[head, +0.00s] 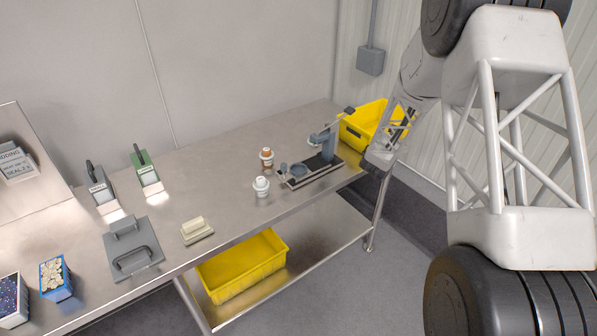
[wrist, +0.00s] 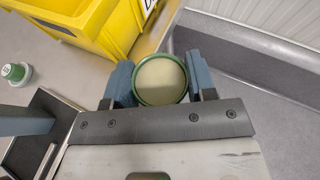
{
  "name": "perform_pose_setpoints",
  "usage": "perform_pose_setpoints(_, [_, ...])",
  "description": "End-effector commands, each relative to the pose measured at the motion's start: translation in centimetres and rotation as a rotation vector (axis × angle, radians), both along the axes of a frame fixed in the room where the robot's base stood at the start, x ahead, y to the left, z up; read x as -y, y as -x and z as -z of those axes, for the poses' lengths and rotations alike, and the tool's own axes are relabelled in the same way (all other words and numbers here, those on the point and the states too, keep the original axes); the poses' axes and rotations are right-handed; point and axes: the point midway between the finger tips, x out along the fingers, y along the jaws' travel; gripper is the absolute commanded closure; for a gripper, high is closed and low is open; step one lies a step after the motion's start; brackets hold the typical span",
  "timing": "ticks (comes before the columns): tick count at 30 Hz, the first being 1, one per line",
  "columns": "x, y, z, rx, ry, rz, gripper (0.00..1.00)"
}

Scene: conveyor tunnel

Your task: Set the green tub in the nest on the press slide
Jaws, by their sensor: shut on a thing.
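The green tub (wrist: 160,80) is held between the two blue-grey fingers of my gripper (wrist: 160,84) in the wrist view. Its green rim and pale inside face the camera. In the head view my gripper (head: 378,160) is at the right end of the table, right of the press, and the tub cannot be made out. The press (head: 328,145) stands upright on a dark base. A round grey piece (head: 299,170), which looks like the nest on the slide, lies at its left front. In the wrist view part of the press (wrist: 25,123) shows at left.
A yellow bin (head: 356,131) stands behind the press and close to my gripper; it also shows in the wrist view (wrist: 92,35). A green-topped white container (wrist: 15,72) is at the wrist view's left.

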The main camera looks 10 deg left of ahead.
Motion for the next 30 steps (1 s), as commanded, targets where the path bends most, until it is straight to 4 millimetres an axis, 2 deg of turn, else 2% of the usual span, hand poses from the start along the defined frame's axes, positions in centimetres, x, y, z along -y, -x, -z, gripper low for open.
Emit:
perform_pose_setpoints(9, [1.2, 1.9, 2.4, -0.001, 0.0, -0.007, 0.91])
perform_pose_setpoints(23, [2.0, 2.6, 2.4, 0.0, 0.0, 0.099, 0.91])
perform_pose_setpoints(30, [2.9, 3.5, 2.7, 0.0, -0.001, 0.208, 0.91])
